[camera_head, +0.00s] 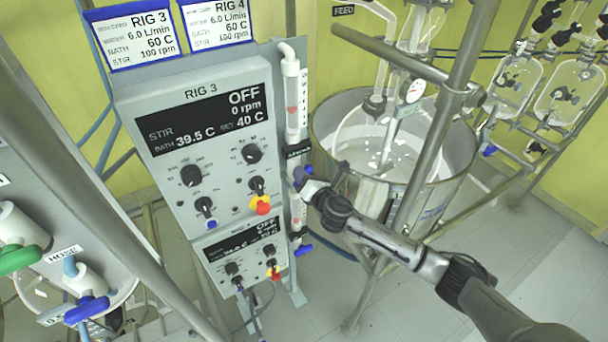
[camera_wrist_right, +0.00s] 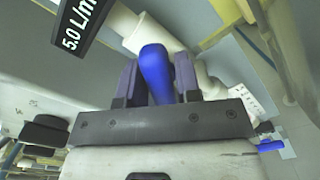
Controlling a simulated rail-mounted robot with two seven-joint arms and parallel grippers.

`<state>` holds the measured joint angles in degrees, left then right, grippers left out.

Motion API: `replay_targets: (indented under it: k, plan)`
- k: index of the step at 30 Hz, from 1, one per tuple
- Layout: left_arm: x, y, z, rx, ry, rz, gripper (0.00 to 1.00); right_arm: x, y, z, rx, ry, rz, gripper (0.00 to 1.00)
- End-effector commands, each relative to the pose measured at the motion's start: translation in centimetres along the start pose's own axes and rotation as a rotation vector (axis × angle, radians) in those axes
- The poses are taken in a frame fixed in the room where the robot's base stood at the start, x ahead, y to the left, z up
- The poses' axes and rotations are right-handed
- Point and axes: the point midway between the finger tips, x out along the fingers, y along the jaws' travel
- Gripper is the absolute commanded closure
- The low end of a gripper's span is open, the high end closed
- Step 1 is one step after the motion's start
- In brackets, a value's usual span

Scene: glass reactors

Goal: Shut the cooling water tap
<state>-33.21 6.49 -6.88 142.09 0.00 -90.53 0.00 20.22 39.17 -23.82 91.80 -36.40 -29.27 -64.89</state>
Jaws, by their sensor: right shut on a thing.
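The cooling water tap has a blue lever (camera_wrist_right: 155,72) and sits on a pale vertical pipe beside the RIG 3 panel (camera_head: 203,95). My right gripper (camera_head: 308,183) reaches in from the right and is shut on that blue lever. In the right wrist view the lever lies between the two dark fingers (camera_wrist_right: 157,84), in front of a white pipe (camera_wrist_right: 205,78). In the head view the gripper and wrist hide most of the lever, and only a bit of blue shows. My left gripper is not in view.
A clear flowmeter tube (camera_head: 292,95) rises above the tap. A second blue tap (camera_head: 303,250) is lower down. A steel bath with a glass vessel (camera_head: 345,185) stands right of the panel, behind slanting metal poles. Green (camera_head: 18,258) and blue (camera_head: 86,309) hose taps are at left.

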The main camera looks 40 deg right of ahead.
Motion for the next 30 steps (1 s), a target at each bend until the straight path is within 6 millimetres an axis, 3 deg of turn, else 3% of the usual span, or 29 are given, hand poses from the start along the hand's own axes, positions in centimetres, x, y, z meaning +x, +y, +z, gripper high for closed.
replay_targets:
  k: [18, 30]
  plan:
    - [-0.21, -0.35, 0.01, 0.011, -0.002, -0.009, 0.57, -0.02, -0.35, -0.10, 0.572, -0.001, 0.000, 0.93]
    - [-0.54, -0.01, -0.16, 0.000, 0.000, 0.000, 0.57, 0.00, -0.52, -0.18, 0.839, -0.001, 0.000, 0.93]
